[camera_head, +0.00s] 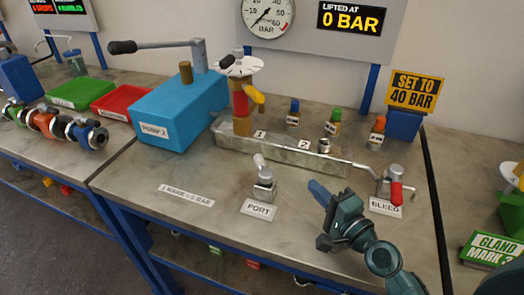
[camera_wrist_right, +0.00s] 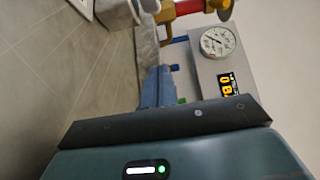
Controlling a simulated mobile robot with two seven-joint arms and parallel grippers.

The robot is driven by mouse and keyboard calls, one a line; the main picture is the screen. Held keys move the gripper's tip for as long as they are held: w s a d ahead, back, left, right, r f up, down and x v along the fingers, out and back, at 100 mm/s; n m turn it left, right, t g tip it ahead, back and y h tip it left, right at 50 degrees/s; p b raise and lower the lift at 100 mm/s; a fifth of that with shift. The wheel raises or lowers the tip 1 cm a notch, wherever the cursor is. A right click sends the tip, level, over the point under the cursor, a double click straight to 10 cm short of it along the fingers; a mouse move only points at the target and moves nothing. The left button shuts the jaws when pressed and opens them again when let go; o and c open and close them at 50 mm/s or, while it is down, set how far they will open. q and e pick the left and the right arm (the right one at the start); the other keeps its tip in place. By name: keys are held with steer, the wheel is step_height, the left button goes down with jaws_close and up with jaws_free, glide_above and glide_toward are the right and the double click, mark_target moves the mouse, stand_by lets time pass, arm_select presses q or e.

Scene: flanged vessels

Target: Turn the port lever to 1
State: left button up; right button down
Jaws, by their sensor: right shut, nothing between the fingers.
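The port lever (camera_head: 260,161) is a short pale grey handle on a small metal block, tilted up and slightly left. Its white PORT label (camera_head: 258,210) lies on the bench in front. Position marks for the lever are not readable. My right gripper (camera_head: 318,193) is shut and empty, its blue fingertips above the bench, right of the port block and apart from it. In the right wrist view the blue fingers (camera_wrist_right: 159,88) are together, with nothing between them. My left gripper is not in view.
A metal trough (camera_head: 270,146) with stations 1 and 2 runs behind the port. The red-handled bleed valve (camera_head: 396,191) stands to the right. A blue pump box (camera_head: 178,112) is at the left. The display (camera_head: 352,19) reads 0 BAR.

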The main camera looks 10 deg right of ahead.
mark_target(261, 164)
steer(key=shift+x, duration=0.9)
steer(key=p+x, duration=0.2)
steer(key=x, duration=0.6)
steer(key=shift+r, duration=0.15)
steer(key=a, duration=0.1)
steer(key=a+p, duration=0.1)
steer(key=a, duration=0.1)
steer(key=shift+w+a, duration=0.15)
steer(key=shift+w, duration=0.1)
steer(key=shift+a, duration=0.45)
